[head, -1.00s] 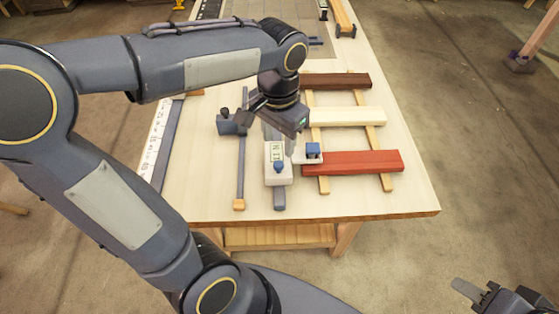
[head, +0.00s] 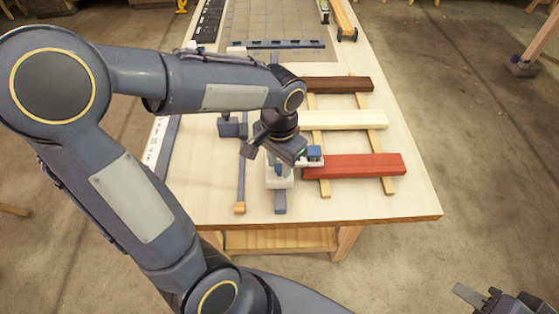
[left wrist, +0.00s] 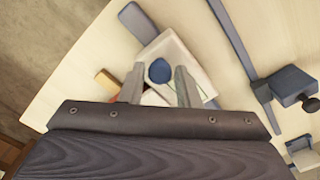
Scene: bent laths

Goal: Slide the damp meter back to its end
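The damp meter (head: 280,183) is a white block with a blue knob. It sits on a blue-grey rail (head: 280,206) near the table's front edge, and a white arm with a blue block at its right side reaches the red lath (head: 350,166). My left gripper (head: 277,164) is right over the meter and hides its display in the head view. In the left wrist view the meter (left wrist: 186,60) shows with its blue knob (left wrist: 159,70) between the open fingertips, a gap on each side. My right gripper (head: 478,300) is at the lower right corner, partly cut off, away from the table.
A dark brown lath (head: 337,84) and a pale lath (head: 345,120) lie behind the red one across two wooden bearers. A thin rail with a dark slider (head: 232,127) runs left of the meter. The table's front right corner is clear.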

